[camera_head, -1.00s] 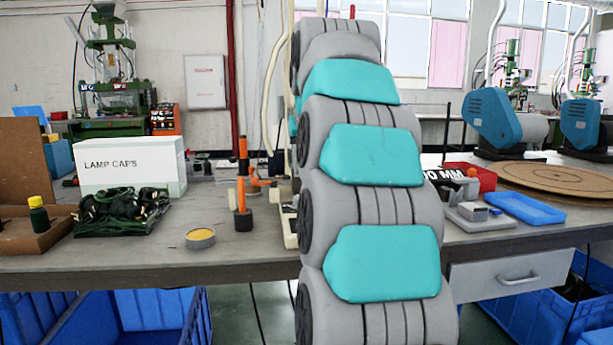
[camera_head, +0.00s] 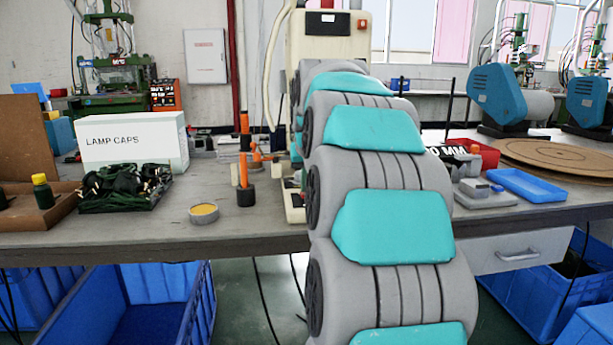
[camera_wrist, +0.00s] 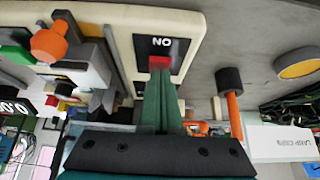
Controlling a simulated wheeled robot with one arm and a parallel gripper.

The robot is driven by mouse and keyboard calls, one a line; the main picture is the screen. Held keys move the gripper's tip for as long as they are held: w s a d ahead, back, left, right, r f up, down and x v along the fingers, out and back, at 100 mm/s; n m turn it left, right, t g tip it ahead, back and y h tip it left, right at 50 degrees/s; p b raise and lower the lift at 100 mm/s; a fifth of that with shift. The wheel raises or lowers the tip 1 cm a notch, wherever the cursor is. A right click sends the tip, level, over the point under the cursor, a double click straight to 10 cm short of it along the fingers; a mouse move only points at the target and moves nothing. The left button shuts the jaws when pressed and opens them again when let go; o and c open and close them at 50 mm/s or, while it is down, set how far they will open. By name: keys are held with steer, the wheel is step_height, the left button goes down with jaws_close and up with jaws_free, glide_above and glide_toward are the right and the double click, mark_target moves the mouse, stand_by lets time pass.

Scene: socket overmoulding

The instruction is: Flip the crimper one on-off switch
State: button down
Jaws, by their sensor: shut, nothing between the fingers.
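The crimper (camera_head: 343,47) is a cream machine on the bench, mostly hidden behind my arm in the head view. In the wrist view its cream body (camera_wrist: 115,22) carries a dark plate with upside-down lettering that reads ON. A small red switch (camera_wrist: 159,61) sits beside that lettering. My gripper (camera_wrist: 159,75) is shut, with its green fingers together and empty. Its tips are at the red switch and partly cover it; I cannot tell whether they touch it. My gripper is hidden behind my arm in the head view.
An orange-handled tool (camera_head: 245,165) and a yellow-topped round tin (camera_head: 203,212) stand left of the crimper. A lamp caps box (camera_head: 130,142) and dark green wiring (camera_head: 125,188) are farther left. A blue tray (camera_head: 527,185) lies to the right.

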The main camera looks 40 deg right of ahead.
steer(key=shift+f, duration=0.1)
stand_by(0.3)
steer(key=b, duration=0.1)
steer(key=f+t+b, duration=0.1)
steer(key=b, duration=0.1)
steer(key=shift+s+a+f+h, duration=0.15)
steer(key=shift+s+f+h, duration=0.1)
steer(key=shift+s+h, duration=0.15)
steer(key=shift+w+r+p, duration=0.15)
steer(key=shift+r+p, duration=0.15)
steer(key=shift+r, duration=0.1)
steer(key=shift+w, duration=0.1)
steer(key=shift+w+d+r+p, duration=0.35)
steer(key=shift+w+d, duration=0.1)
steer(key=shift+w, duration=0.1)
steer(key=shift+r, duration=0.1)
